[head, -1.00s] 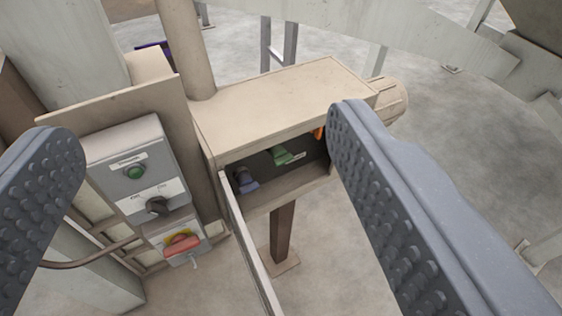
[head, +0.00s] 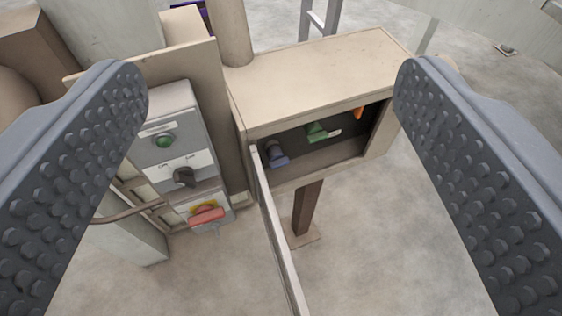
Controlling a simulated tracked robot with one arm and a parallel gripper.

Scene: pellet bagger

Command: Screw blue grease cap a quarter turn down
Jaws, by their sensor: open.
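The blue grease cap (head: 277,153), a muted blue-violet, sits at the left inside an open beige box (head: 317,75). My gripper (head: 272,85) is open and empty. Its two studded grey fingers frame the box from left and right, nearer the camera and apart from the caps.
The open door (head: 274,228) hangs toward me below the box's left side. A grey control panel (head: 178,150) with a green button, black knob and red switch stands to the left. A brown post (head: 307,208) supports the box. Floor at lower right is clear.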

